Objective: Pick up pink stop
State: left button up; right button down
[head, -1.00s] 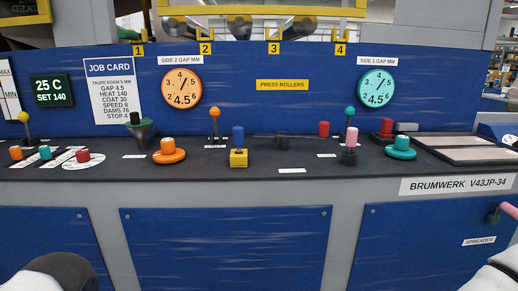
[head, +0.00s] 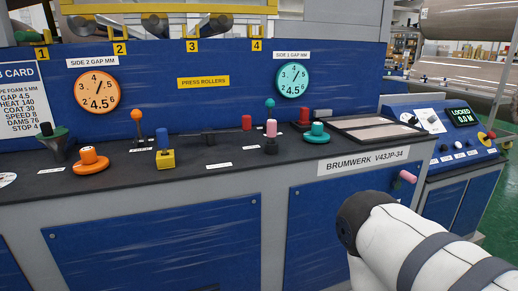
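A small pink cylinder (head: 271,128) stands upright on a dark base on the black console ledge, in front of the teal dial. A second pink piece, a handle (head: 408,176), sticks out from the front of the cabinet at the right. I cannot tell from a label which one is called the stop. My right arm comes in at the lower right, with white links and a dark joint, well in front of the console. Neither of my grippers shows, and nothing is seen touching either pink piece.
Near the pink cylinder stand a teal ball-topped lever (head: 270,104), a teal knob (head: 317,134), a red knob (head: 304,118) and a red block (head: 246,122). A yellow block with a blue top (head: 164,153) is farther left. A blue control panel (head: 450,140) stands at the right.

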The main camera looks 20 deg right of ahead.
aim_at(271, 124)
jog(key=i+l, duration=0.7)
jog(key=i+l+u, duration=0.1)
jog(key=i+l, duration=0.55)
jog(key=l, duration=0.15)
